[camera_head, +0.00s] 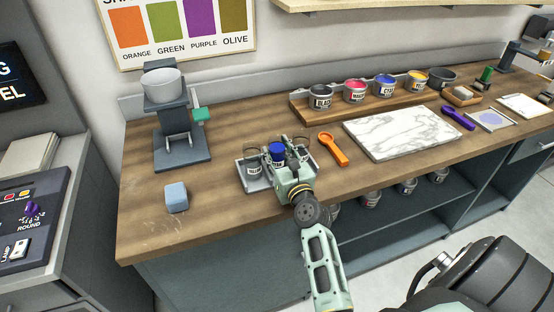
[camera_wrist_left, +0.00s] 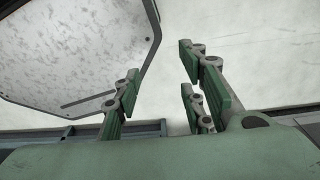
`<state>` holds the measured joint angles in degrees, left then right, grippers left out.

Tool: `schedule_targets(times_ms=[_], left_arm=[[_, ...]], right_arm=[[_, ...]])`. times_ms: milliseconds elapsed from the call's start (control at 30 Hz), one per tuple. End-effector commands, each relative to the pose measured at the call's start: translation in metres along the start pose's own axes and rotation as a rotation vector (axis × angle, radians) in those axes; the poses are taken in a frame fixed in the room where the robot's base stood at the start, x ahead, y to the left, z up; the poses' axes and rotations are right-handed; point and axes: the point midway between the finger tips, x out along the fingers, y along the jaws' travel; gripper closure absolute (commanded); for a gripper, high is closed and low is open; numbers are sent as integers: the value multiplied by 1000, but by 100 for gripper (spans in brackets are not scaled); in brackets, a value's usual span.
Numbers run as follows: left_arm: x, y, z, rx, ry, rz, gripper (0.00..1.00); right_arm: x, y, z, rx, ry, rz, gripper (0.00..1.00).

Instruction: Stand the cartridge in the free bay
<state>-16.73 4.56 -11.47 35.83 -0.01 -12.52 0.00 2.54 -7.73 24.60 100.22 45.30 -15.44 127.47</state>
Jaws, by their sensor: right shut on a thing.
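A blue-capped cartridge (camera_head: 277,152) with a white label is at the middle of a small grey holder (camera_head: 254,185) near the counter's front edge. It looks upright, between a clear labelled container (camera_head: 252,162) on the left and another (camera_head: 302,146) on the right. My right gripper (camera_head: 284,162) is shut on the cartridge from the front. The gripper hides the cartridge's lower part and much of the holder, so I cannot tell whether it rests on the bay floor. My left gripper (camera_wrist_left: 165,95) shows in the left wrist view, open and empty, its fingers apart.
An orange scoop (camera_head: 333,149) lies right of the holder, before a marble slab (camera_head: 405,132). A blue-grey block (camera_head: 176,197) and a grey stand (camera_head: 182,155) are on the left. A wooden rack (camera_head: 300,107) of paint cans stands behind.

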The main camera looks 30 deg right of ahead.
Motion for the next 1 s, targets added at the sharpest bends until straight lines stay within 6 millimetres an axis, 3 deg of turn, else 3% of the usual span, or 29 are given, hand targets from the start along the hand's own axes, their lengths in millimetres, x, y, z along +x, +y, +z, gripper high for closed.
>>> schedule_targets(times_ms=[333,367,433,800,1000], left_arm=[[2,2,13,0,-18,2,62],[2,2,13,0,-18,2,62],[1,2,13,0,-19,2,62],[-3,1,12,0,-18,2,62],[-9,1,10,0,-16,1,62]], right_arm=[[0,0,-2,1,-2,0,93],[0,0,-3,1,-1,0,63],[0,0,-2,1,-1,0,57],[0,0,3,0,-1,0,56],[-30,0,2,1,3,1,56]])
